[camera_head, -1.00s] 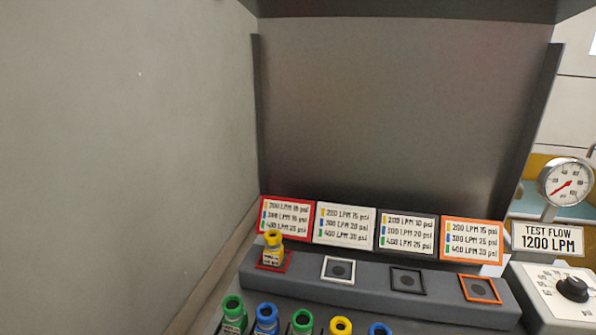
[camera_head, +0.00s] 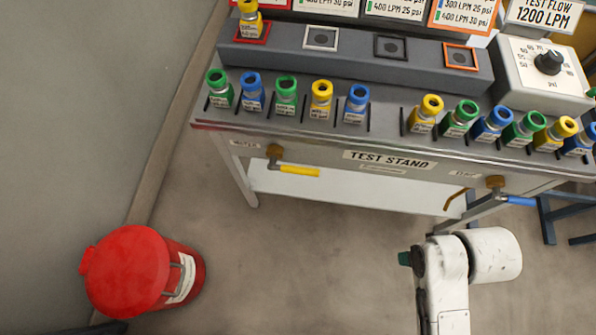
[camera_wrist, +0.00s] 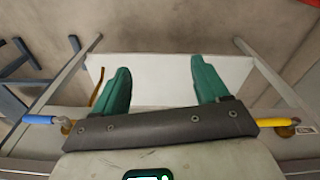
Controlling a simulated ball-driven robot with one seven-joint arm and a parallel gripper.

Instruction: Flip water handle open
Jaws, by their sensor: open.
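The water handle (camera_head: 299,171) is a yellow lever on a brass valve under the front edge of the test stand, at left in the head view. It lies level, pointing right, beside a small label that seems to read WATER. In the wrist view the yellow handle (camera_wrist: 272,123) is at the right, partly behind my gripper's body. My gripper (camera_wrist: 162,75) has two green fingers spread wide with nothing between them.
A second valve with a blue handle (camera_head: 521,201) is at the right of the test stand (camera_head: 330,139). Several colored bottles stand along its top. A red bin (camera_head: 128,272) is on the floor at left. The floor between bin and arm is clear.

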